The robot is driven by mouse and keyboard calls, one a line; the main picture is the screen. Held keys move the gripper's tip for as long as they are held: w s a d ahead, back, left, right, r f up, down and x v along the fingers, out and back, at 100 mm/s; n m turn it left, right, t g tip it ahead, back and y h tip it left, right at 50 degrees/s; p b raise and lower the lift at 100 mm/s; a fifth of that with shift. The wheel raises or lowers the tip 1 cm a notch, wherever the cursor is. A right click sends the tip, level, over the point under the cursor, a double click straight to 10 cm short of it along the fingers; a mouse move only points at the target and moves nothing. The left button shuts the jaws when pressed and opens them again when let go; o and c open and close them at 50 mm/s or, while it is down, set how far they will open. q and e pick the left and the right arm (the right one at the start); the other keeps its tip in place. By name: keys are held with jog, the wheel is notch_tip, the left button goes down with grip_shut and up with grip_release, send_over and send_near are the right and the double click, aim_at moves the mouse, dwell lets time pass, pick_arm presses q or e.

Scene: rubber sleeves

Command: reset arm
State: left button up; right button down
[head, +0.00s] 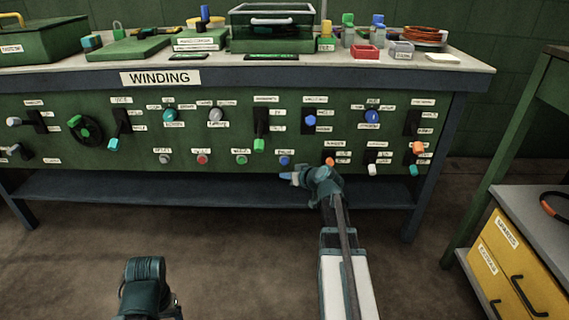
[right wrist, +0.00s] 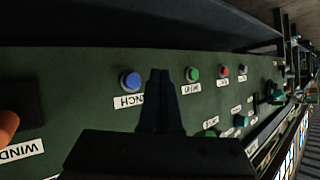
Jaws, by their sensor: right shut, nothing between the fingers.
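My right gripper (head: 291,176) is shut and empty. In the head view it points left, just in front of the lower edge of the green WINDING panel (head: 190,136), close below the blue push button (head: 284,160). In the right wrist view the closed fingers (right wrist: 161,76) lie across the panel, between the blue button (right wrist: 130,81) and the green button (right wrist: 193,74). Contact with the panel cannot be told. Part of my left arm (head: 147,284) shows at the bottom left; its gripper does not show.
The panel carries several knobs, levers and buttons, with an orange one (head: 329,161) near my right wrist. The bench top (head: 465,62) holds boxes and small parts. A yellow drawer cabinet (head: 512,262) stands at the right. The floor (head: 230,250) between my arms is clear.

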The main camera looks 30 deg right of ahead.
dwell(0.5)
jog(key=s+a+f+n+g+y+p, duration=0.1)
jog(key=s+a+n+g+p, duration=0.2)
jog(key=a, duration=1)
jog(key=s+a+f+n+g+y+p, duration=0.1)
jog(key=s+a+g+y+p, duration=0.25)
jog(key=a, duration=0.95)
jog(key=s+a+r+n+g+h+p, duration=0.1)
jog(key=s+a+g+h+p, duration=0.3)
jog(key=s, duration=0.5)
jog(key=s+a+r+g+h+p, duration=0.1)
jog(key=s+a+g+h, duration=0.15)
jog(key=s+a, duration=0.6)
notch_tip(320, 180, up, 38)
jog(key=s+d+p, duration=0.1)
jog(key=p, duration=3.7)
jog(key=shift+s+d, duration=0.15)
jog(key=shift+d, duration=0.25)
